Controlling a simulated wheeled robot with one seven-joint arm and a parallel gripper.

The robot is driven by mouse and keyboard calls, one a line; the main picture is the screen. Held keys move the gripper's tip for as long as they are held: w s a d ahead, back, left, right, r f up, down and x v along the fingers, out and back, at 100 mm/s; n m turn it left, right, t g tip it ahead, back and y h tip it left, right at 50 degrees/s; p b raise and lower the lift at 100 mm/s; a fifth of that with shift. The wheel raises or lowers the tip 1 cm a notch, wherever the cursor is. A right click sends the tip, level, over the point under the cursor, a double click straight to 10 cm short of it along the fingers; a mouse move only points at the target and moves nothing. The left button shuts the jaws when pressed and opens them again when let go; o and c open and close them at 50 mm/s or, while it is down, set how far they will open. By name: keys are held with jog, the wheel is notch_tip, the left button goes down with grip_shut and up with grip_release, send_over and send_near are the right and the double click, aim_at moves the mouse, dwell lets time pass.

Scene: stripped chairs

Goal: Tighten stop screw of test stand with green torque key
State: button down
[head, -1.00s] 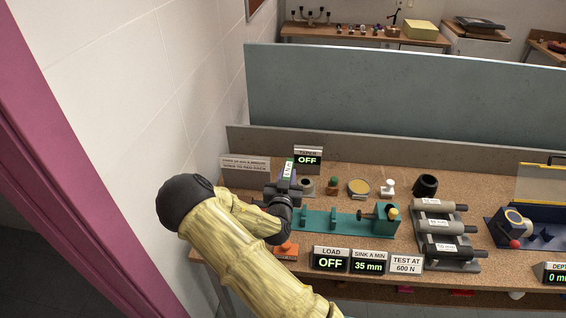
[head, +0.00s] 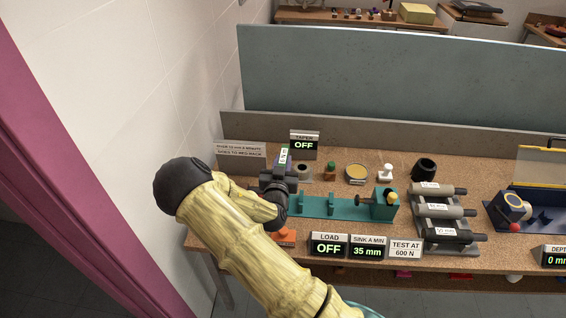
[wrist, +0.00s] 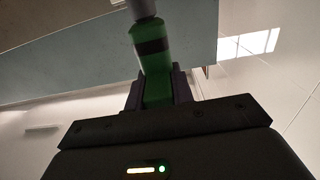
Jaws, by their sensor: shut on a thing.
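The green torque key (wrist: 152,55) is between my gripper's jaws in the wrist view, with a black band and a grey end pointing up in that picture. My gripper (head: 280,178) is shut on it, above the left end of the teal test stand (head: 335,207) in the head view. The key is mostly hidden there by the gripper and arm. The stand has upright brackets and a block (head: 384,205) at its right end, with a dark rod and a yellow knob. I cannot tell which part is the stop screw. The gripper is well left of that block.
LOAD OFF (head: 329,245), SINK A MIN 35 mm (head: 368,247) and TEST AT 600 N (head: 405,248) signs line the front. A rack of grey cylinders (head: 445,225) stands right of the stand. Small items, including a round tin (head: 357,174), stand behind. A wall is at left.

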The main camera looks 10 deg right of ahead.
jog(key=shift+f+b, duration=1.45)
jog(key=shift+f, duration=0.45)
jog(key=shift+b, duration=0.4)
jog(key=shift+f+b, duration=1.1)
jog(key=shift+b, duration=0.1)
dwell(0.6)
